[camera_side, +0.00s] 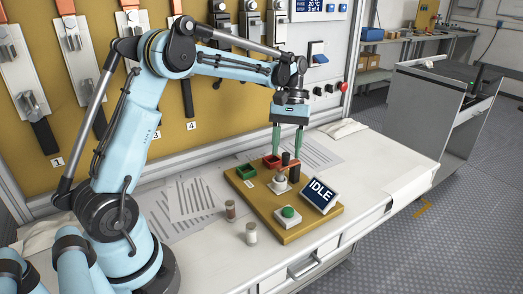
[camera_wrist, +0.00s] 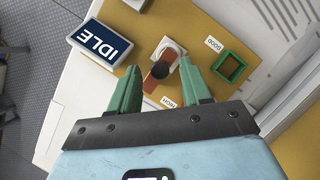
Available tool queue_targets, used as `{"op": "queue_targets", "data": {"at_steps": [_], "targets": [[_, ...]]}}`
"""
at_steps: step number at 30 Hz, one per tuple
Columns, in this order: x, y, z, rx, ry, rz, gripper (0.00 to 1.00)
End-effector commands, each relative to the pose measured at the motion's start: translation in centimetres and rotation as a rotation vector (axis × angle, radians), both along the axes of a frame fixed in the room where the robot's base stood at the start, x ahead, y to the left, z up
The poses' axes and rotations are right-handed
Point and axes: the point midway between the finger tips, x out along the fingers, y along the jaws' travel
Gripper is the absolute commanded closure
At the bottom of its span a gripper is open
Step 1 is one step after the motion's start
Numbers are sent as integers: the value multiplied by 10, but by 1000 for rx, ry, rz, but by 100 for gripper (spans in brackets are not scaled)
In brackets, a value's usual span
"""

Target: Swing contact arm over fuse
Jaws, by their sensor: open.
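The contact arm (camera_wrist: 153,81) is a copper-coloured strip with a black knob (camera_wrist: 158,71). It also shows in the side view (camera_side: 292,164). In the wrist view its upper end overlaps the edge of a white holder (camera_wrist: 175,44); I cannot tell whether it touches. A grey round piece (camera_side: 280,178) sits on the holder in the side view, and I cannot tell whether it is the fuse. My gripper (camera_side: 286,153) is open and points down, its green fingers on either side of the knob in the wrist view (camera_wrist: 160,67). Contact between fingers and knob cannot be made out.
The ochre board also carries a green tray (camera_side: 246,171), a red tray (camera_side: 271,161), a display (camera_side: 320,194) reading IDLE and a green button (camera_side: 288,212). Two small cylinders (camera_side: 230,210) (camera_side: 251,234) stand on the white bench, left of the board. Papers lie behind.

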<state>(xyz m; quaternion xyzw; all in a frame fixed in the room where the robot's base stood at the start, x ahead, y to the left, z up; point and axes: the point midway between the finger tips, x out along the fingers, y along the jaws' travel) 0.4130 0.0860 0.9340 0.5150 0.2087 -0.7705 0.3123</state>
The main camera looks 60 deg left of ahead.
Motion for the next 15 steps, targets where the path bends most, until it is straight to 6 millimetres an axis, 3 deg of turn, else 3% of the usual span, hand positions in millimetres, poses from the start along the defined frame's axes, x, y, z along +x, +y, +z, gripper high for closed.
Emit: {"op": "queue_targets", "data": {"at_steps": [15], "targets": [[21,21,70,1,1,1,52]]}}
